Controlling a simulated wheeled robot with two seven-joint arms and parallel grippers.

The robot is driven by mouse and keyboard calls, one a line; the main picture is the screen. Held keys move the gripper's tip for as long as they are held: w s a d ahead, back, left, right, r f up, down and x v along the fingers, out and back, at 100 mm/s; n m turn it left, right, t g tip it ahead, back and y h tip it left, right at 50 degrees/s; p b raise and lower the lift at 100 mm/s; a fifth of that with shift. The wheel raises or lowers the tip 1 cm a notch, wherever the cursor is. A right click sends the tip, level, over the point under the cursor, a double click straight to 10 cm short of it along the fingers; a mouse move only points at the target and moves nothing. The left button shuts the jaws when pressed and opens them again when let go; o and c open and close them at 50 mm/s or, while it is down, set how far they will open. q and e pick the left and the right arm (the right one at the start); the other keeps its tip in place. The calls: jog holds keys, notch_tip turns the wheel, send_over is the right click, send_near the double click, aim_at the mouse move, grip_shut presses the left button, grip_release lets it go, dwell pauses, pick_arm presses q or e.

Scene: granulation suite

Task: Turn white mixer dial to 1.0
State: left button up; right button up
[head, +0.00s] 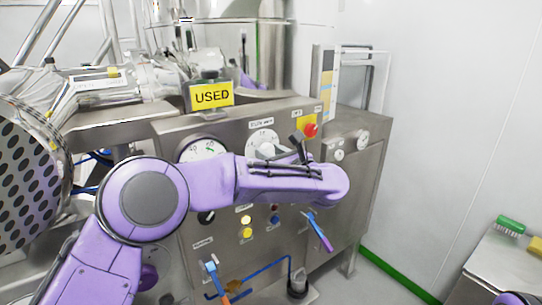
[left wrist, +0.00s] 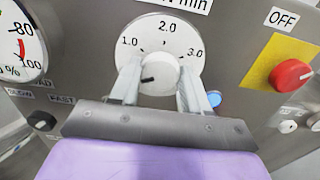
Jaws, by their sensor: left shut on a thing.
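The white mixer dial (left wrist: 160,73) is on the grey steel panel, with a round scale plate marked 1.0, 2.0 and 3.0. The black mark on its knob points to the lower left, below the 1.0 label. In the head view the dial (head: 263,138) is partly covered by my left arm. My left gripper (left wrist: 160,80) is shut on the dial knob, one pale finger on each side. In the head view its fingertips are mostly hidden by the wrist. My right gripper is not in view.
A red OFF button (left wrist: 291,75) on a yellow plate is right of the dial. A white percent gauge (left wrist: 18,50) is on its left. Small knobs and blue-handled tools (head: 318,232) are lower on the panel.

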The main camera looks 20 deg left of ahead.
pick_arm(q)
jog(key=shift+d+f+m+b, duration=0.15)
jog(key=shift+m+b, duration=0.6)
jog(key=shift+m, duration=2.05)
jog(key=shift+f+m+b, duration=0.1)
jog(key=shift+m+b, duration=0.65)
jog(key=shift+m, duration=2.05)
jog(key=o, duration=1.1)
jog(key=shift+c, duration=0.2)
jog(key=shift+s+d+r, duration=0.15)
jog(key=shift+d+r, duration=0.05)
jog(key=b+v, duration=0.4)
jog(key=v, duration=0.6)
jog(key=shift+s+d, duration=0.2)
